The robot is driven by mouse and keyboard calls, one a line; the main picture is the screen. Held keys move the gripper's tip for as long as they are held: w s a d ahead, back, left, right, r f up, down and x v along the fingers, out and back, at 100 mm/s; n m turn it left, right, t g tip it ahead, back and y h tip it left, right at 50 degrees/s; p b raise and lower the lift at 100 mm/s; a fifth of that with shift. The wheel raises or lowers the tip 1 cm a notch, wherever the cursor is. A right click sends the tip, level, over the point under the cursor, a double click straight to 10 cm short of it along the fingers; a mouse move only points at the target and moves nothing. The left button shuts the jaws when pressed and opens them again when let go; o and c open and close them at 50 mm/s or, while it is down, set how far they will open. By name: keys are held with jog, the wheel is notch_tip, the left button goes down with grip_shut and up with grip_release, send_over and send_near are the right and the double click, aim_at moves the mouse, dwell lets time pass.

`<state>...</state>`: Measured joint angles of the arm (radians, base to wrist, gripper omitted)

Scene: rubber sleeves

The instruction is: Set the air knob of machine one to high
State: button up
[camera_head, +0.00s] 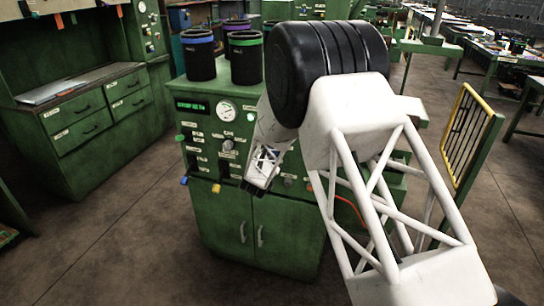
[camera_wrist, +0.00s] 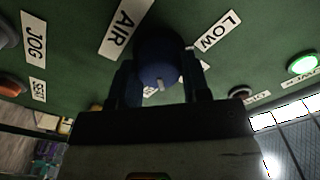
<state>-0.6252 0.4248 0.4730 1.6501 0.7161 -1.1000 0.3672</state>
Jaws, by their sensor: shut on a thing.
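The blue air knob (camera_wrist: 158,58) sits on a green panel in the wrist view, between the AIR label (camera_wrist: 125,27) and the LOW label (camera_wrist: 219,31). Its pale pointer mark is at its lower edge, away from LOW. My gripper (camera_wrist: 160,78) is shut on the knob, one finger on each side. Another white label below the knob is mostly hidden. In the head view my gripper (camera_head: 250,187) is at the front of the green machine (camera_head: 222,222), and my arm hides the knob.
In the wrist view, a lit green button (camera_wrist: 302,64) and a JOG label (camera_wrist: 33,37) are on the panel. In the head view, a gauge (camera_head: 227,111) and several knobs are on the machine, with dark cups (camera_head: 199,58) on top. A yellow-railed barrier (camera_head: 466,130) stands right.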

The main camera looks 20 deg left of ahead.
jog(key=shift+m, duration=0.7)
jog(key=o, duration=0.9)
jog(key=shift+s, duration=0.1)
jog(key=s, duration=0.7)
jog(key=shift+s, duration=0.3)
